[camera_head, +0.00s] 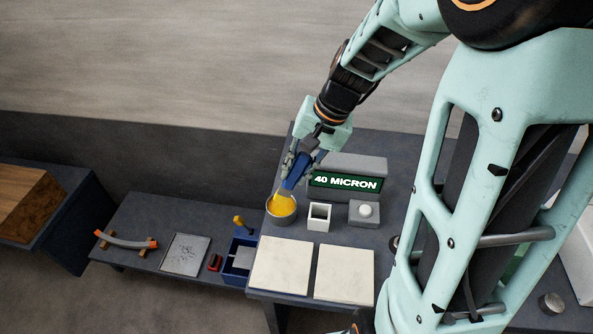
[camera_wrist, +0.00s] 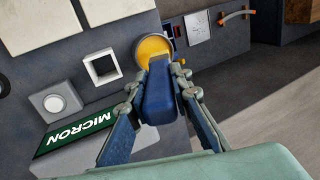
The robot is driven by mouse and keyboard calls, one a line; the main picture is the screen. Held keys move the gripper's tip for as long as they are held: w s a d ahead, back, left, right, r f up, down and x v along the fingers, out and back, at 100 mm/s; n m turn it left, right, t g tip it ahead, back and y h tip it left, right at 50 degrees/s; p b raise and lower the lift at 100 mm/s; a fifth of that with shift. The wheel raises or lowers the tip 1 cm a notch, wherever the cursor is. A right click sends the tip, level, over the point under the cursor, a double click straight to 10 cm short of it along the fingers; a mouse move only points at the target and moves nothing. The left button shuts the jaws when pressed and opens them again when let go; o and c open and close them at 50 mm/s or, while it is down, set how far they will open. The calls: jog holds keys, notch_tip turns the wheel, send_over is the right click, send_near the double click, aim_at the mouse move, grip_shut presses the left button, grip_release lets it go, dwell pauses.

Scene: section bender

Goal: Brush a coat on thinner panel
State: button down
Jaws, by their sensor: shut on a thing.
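My gripper (camera_head: 297,166) is shut on a blue-handled brush (camera_wrist: 158,98). The brush tilts down over a round grey pot (camera_head: 281,219) with yellow inside, and its lower end is at or in the pot's mouth. How deep the bristles reach is hidden. The pot (camera_wrist: 141,61) also shows in the wrist view, just beyond the brush. Two pale square panels lie side by side at the table's front: a left panel (camera_head: 280,265) and a right panel (camera_head: 345,273). Both look bare cream. I cannot tell which is thinner.
A grey gauge box with a green "40 MICRON" display (camera_head: 345,182) stands behind the pot. A white square open holder (camera_head: 319,217) and a grey block with a round white button (camera_head: 364,213) stand right of the pot. A lower bench (camera_head: 140,215) at left holds tools.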

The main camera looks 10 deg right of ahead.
jog(key=shift+r+p, duration=1.55)
jog(key=shift+r, duration=0.85)
